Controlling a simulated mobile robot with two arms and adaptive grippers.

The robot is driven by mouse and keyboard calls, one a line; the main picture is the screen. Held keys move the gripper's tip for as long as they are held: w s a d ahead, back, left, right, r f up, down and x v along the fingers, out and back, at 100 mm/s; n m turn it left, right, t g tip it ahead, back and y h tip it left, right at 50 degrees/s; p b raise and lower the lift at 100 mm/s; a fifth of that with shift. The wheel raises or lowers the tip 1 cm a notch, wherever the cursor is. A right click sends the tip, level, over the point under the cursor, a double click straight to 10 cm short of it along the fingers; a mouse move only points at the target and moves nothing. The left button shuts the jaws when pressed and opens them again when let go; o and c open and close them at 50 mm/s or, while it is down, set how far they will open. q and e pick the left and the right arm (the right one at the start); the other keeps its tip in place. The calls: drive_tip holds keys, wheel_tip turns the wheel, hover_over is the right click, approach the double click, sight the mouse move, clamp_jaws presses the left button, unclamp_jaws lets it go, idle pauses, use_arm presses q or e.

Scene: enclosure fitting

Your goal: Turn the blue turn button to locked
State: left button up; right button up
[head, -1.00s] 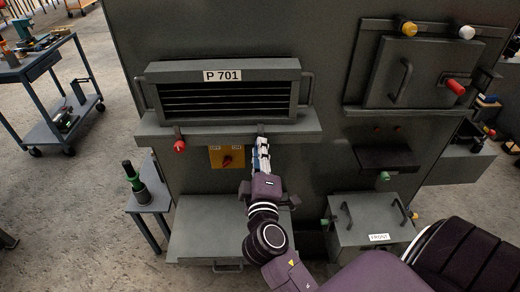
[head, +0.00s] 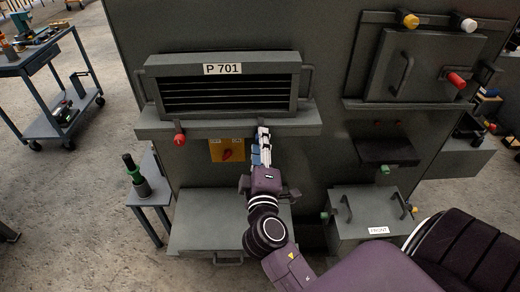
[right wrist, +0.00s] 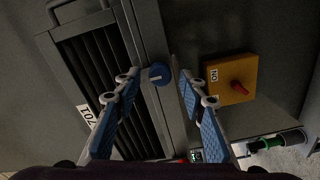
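The blue turn button (right wrist: 158,75) shows in the right wrist view as a small round knob with a pale line across its face. It sits on the grey ledge beside the slatted vent unit. My right gripper (right wrist: 158,84) is open, with one blue-padded finger on each side of the button's position in that view. I cannot tell whether either finger touches it. In the head view my right gripper (head: 263,135) is at the ledge under the P 701 vent, and the button is hidden there. My left gripper is not in view.
A yellow box with a red rotary switch (head: 227,150) is just left of the gripper. A red knob (head: 179,139) hangs at the ledge's left end. The vent unit (head: 150,88) is above. A grey box labelled FRONT (head: 355,215) stands lower right.

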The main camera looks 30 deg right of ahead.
drive_tip(key=v, duration=1.2)
drive_tip(key=shift+w, duration=0.1)
drive_tip(key=w+a+f+n+g+y, duration=0.1)
drive_tip(key=a+f+y, duration=0.15)
drive_tip(key=f, duration=0.65)
drive_tip(key=w+a+f+n+g+y, duration=0.15)
drive_tip(key=a+f, duration=0.25)
drive_tip(key=f, duration=0.5)
drive_tip(key=s+a+f+g+y, duration=0.1)
drive_tip(key=s+f, duration=0.2)
drive_tip(key=f, duration=0.5)
drive_tip(key=s+a+f+g+y+b, duration=0.1)
drive_tip(key=s+f+g, duration=0.1)
drive_tip(key=f, duration=0.5)
drive_tip(key=s+a+f+g+y, duration=0.1)
drive_tip(key=s+a+f+y, duration=0.15)
drive_tip(key=f, duration=0.55)
drive_tip(key=s+d+f+m+g, duration=0.2)
drive_tip(key=s+f+m+g, duration=0.15)
drive_tip(key=s+f, duration=0.9)
drive_tip(key=s+d+f+m+g, duration=0.2)
drive_tip(key=s+d+f, duration=0.1)
drive_tip(key=s+f, duration=0.3)
drive_tip(key=s+d+f+m+g+b, duration=0.1)
drive_tip(key=s+d+f, duration=0.3)
drive_tip(key=s, duration=0.5)
drive_tip(key=shift+s+f+m+g+y, duration=0.35)
drive_tip(key=shift+f+m+g, duration=0.35)
drive_tip(key=shift+f+m, duration=0.25)
drive_tip(key=shift+d, duration=0.1)
